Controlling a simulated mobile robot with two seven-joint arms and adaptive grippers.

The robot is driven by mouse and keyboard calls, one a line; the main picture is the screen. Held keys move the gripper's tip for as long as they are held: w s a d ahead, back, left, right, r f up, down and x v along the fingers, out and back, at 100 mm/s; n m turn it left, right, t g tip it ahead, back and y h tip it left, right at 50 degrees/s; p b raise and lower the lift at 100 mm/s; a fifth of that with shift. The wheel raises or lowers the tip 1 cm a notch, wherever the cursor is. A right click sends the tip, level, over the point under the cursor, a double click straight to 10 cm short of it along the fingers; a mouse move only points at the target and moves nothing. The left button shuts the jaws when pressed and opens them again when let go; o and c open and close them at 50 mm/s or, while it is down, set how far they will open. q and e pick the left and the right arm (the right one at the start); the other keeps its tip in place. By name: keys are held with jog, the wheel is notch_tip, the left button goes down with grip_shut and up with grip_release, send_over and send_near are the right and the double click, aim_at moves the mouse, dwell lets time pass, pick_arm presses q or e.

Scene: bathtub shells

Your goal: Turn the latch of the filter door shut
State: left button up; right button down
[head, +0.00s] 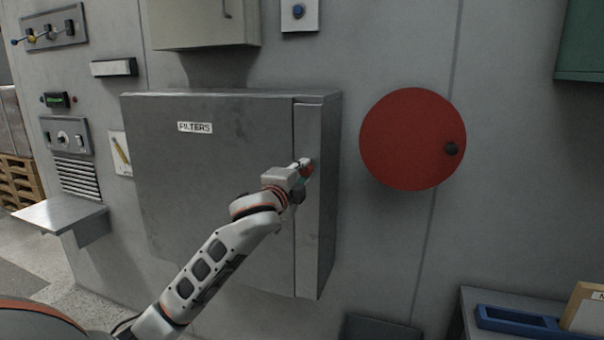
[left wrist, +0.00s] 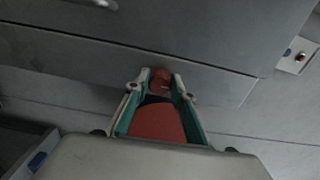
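The filter door (head: 215,190) is a grey panel with a white FILTERS label; it looks closed, flush beside a grey strip (head: 318,240) on its right. The latch (head: 309,169) is red and sits on that strip, partly hidden by my left gripper (head: 303,172). In the left wrist view the red latch (left wrist: 160,78) lies between the two fingertips of the left gripper (left wrist: 161,88). Whether the fingers press on it cannot be told. A larger red surface shows nearer the camera between the fingers. My right gripper is out of view.
A round red disc (head: 405,140) with a dark knob is on the wall to the right. A pale box (head: 205,25) juts out above the door. A small shelf (head: 62,215) sticks out at left. A blue tray (head: 518,322) lies at lower right.

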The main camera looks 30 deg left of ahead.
pick_arm(q)
jog(key=shift+o, duration=1.3)
jog(key=v, duration=1.2)
jog(key=shift+f, duration=0.15)
jog(key=s+d+f+n+g+h, duration=0.1)
jog(key=d+f, duration=0.2)
jog(key=f, duration=0.7)
jog(key=d+f+n+g+h, duration=0.2)
jog(key=f, duration=0.8)
jog(key=s+d+f+n+g+h, duration=0.1)
jog(key=d+f, duration=0.2)
jog(key=f, duration=0.7)
jog(key=s+d+f+n+g+h, duration=0.1)
jog(key=s+d+f+n, duration=0.2)
jog(key=s+f, duration=0.7)
jog(key=s+d+f+n+g+h, duration=0.1)
jog(key=s+d+f+n+g, duration=0.1)
jog(key=s+d+f+n, duration=0.2)
jog(key=s+d+f, duration=0.3)
jog(key=s+f, duration=0.4)
jog(key=f, duration=0.4)
